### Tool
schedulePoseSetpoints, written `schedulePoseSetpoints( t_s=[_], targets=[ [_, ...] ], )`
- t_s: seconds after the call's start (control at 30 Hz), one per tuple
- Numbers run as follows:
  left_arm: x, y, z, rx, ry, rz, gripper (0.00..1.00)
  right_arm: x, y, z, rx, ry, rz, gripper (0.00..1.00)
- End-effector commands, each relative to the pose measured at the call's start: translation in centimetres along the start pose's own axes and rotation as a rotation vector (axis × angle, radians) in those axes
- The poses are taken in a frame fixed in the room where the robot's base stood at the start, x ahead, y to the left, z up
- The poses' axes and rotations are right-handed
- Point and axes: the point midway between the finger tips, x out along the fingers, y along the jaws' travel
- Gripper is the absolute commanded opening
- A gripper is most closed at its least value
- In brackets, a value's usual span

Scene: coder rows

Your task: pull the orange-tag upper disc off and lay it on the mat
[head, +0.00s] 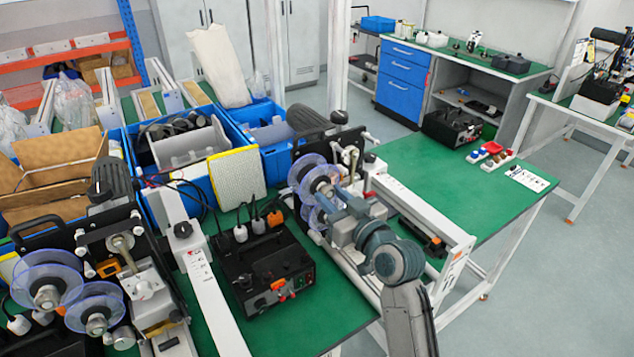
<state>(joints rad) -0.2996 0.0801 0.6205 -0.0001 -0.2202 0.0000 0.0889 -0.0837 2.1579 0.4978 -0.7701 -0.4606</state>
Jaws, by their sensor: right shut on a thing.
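My right gripper (331,193) reaches in from the lower right and is shut at the clear bluish upper disc (307,167) of the middle coder. The disc is at the coder's upper hub, and the gripper partly covers it. A lower clear disc (313,218) shows just below, partly behind my arm. I cannot make out an orange tag on the held disc. The left coder carries its own upper disc (45,285) and lower disc (95,310), with an orange part (106,268) beside them. Green mat surface (305,333) covers the bench. My left gripper is not in view.
A black box (262,268) with plugs and orange switches stands between the coders. A white rail (205,285) runs left of it. Blue crates (262,132) stand behind.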

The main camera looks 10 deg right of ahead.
Motion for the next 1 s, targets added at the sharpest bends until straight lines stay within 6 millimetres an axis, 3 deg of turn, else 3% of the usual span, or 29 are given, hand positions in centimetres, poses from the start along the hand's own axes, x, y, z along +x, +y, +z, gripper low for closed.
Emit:
schedulePoseSetpoints(
  t_s=[1.0],
  targets=[
    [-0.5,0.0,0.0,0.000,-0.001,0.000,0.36,-3.6,0.0,0.0,0.000,0.000,0.000,0.02]
  ],
)
